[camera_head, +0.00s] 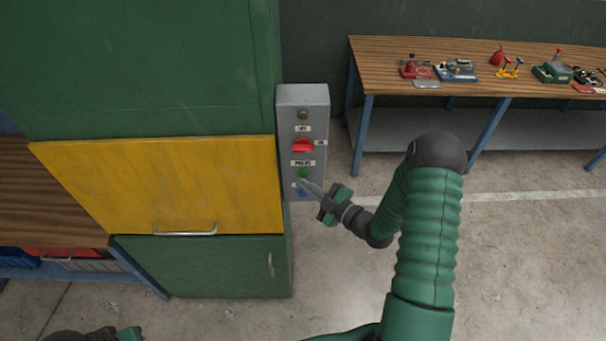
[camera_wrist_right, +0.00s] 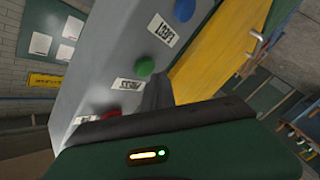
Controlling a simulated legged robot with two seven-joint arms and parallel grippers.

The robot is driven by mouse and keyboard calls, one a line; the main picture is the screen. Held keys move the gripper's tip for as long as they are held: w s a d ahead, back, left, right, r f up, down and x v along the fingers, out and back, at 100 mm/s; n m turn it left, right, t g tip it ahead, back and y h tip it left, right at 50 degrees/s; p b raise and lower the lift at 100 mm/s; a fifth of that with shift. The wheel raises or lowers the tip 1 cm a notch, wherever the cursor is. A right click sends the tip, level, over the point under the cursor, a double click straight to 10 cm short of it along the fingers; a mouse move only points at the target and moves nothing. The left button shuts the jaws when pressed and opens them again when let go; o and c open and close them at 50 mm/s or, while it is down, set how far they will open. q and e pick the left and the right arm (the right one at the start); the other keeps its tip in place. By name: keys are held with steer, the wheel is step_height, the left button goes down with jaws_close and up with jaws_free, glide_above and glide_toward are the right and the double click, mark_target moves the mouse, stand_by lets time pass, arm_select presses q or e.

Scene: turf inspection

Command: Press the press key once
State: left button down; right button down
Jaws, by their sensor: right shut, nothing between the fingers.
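A grey control box (camera_head: 315,120) stands on the right side of the green cabinet. It carries a red switch (camera_head: 303,146), a small green key (camera_head: 303,173) under a label that appears to read PRESS, and a blue button (camera_head: 302,193) below. My right gripper (camera_head: 306,184) is shut and empty, its tips just below the green key. In the right wrist view the green key (camera_wrist_right: 146,66) and blue button (camera_wrist_right: 184,9) show, with the fingers (camera_wrist_right: 157,92) close beside the green key. I cannot tell whether they touch. Part of my left gripper (camera_head: 122,334) shows at the bottom edge; its fingers are hidden.
A yellow panel with a handle (camera_head: 170,185) and the green cabinet (camera_head: 150,70) fill the left. A wooden workbench (camera_head: 390,55) with several small devices stands at the back right. Concrete floor (camera_head: 530,260) is open at the right.

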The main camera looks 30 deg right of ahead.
steer(key=shift+w, duration=0.1)
steer(key=shift+w+d+r, duration=0.1)
steer(key=shift+w+d, duration=0.1)
